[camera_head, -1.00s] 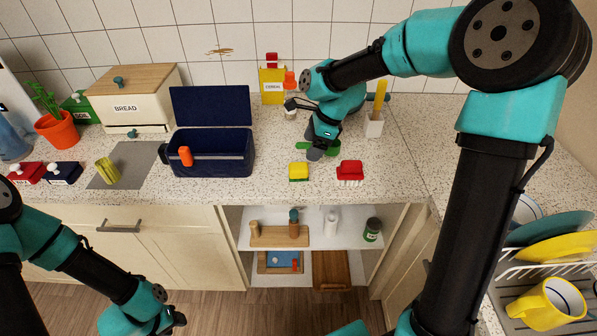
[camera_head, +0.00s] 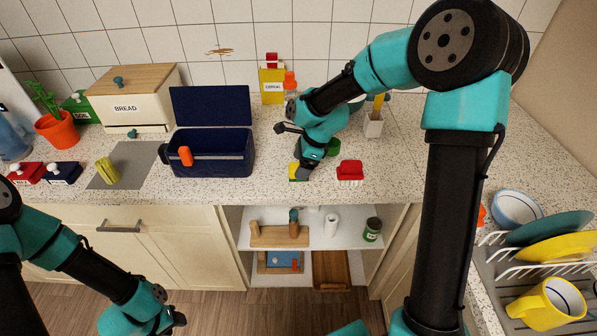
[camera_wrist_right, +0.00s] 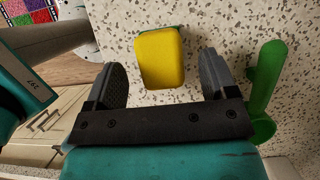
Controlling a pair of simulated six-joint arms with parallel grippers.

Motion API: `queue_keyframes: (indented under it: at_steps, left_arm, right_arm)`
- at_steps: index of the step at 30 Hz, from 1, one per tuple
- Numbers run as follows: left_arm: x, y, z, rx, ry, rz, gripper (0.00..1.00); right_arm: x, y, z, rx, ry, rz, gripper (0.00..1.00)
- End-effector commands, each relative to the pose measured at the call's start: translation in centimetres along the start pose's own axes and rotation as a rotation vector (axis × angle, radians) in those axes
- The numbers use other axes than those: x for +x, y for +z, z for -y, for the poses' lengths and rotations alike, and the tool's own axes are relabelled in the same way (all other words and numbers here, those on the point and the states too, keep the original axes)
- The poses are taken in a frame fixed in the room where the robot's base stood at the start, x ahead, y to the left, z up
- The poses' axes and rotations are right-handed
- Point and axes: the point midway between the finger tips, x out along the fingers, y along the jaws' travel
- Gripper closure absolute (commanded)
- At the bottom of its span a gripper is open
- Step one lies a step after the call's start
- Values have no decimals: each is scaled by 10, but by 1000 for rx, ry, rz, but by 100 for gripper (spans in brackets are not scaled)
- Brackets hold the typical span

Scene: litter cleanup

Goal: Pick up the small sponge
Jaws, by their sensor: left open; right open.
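The small sponge (camera_head: 293,178) is yellow with a green underside and lies on the speckled counter, partly hidden by my right gripper in the head view. In the right wrist view the sponge (camera_wrist_right: 161,61) lies ahead of and between the fingers, with bare counter showing on both sides of it. My right gripper (camera_wrist_right: 165,80) is open and empty, just above the counter; it also shows in the head view (camera_head: 300,170). My left gripper (camera_head: 178,322) is low at the front left, before the cabinets, away from the sponge; its fingers are small and dark.
A red brush (camera_head: 350,172) lies right of the sponge. A green-handled tool (camera_wrist_right: 266,90) lies close beside my right finger. A navy lunch box (camera_head: 212,152) stands open to the left. A white utensil cup (camera_head: 373,125) stands behind right. The counter's front edge is near.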

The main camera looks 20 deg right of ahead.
Motion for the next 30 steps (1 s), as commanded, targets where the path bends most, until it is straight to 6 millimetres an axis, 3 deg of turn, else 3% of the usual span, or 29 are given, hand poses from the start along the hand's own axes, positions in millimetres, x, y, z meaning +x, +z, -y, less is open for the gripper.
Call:
queue_keyframes:
  at_steps: [6, 20, 30]
  left_arm:
    - [0, 0, 0, 0, 0, 0, 57]
    - [0, 0, 0, 0, 0, 0, 57]
    - [0, 0, 0, 0, 0, 0, 57]
  right_arm:
    - [21, 0, 0, 0, -1, 0, 21]
    - [21, 0, 0, 0, -1, 1, 21]
    - [21, 0, 0, 0, -1, 0, 53]
